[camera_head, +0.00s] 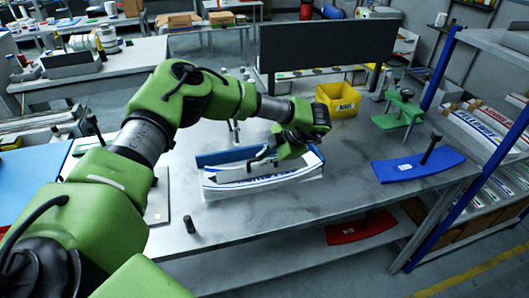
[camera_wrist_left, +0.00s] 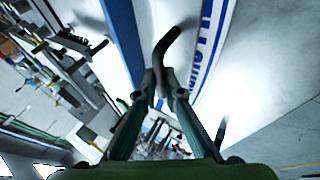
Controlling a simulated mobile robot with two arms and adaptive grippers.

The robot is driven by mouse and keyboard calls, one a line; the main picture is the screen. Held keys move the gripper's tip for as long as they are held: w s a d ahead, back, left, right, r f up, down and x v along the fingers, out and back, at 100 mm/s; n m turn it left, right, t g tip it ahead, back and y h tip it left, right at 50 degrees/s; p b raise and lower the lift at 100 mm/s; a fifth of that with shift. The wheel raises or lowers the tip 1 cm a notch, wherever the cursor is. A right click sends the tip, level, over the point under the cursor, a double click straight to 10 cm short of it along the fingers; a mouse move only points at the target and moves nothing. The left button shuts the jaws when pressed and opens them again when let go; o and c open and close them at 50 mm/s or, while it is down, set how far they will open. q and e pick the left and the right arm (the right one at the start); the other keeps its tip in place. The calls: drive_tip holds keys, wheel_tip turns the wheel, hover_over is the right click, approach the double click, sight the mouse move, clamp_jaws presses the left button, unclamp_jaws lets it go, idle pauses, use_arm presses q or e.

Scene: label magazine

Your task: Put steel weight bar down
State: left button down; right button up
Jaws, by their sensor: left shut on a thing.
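My left gripper (camera_head: 262,160) is low over the label magazine in the middle of the table. In the left wrist view its fingers (camera_wrist_left: 160,92) are shut on a dark, bent handle (camera_wrist_left: 168,45). The magazine has a blue back wall (camera_head: 215,158) and a curved stack of white labels with blue print (camera_head: 258,184). The stack also shows in the left wrist view (camera_wrist_left: 209,45). Whether the bar touches the labels I cannot tell.
A yellow bin (camera_head: 338,100) stands behind the magazine, before a dark panel (camera_head: 325,45). A small black cylinder (camera_head: 189,224) stands front left. The table's front middle is clear.

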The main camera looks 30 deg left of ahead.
use_arm(q)
drive_tip(key=shift+r, duration=0.15)
drive_tip(key=c, duration=2.3)
unclamp_jaws()
drive_tip(key=shift+f, duration=0.2)
drive_tip(key=shift+c, duration=0.2)
drive_tip(key=shift+o, duration=1)
drive_tip(key=shift+s+d+r, duration=0.1)
drive_tip(key=shift+s, duration=0.05)
drive_tip(key=shift+r, duration=0.1)
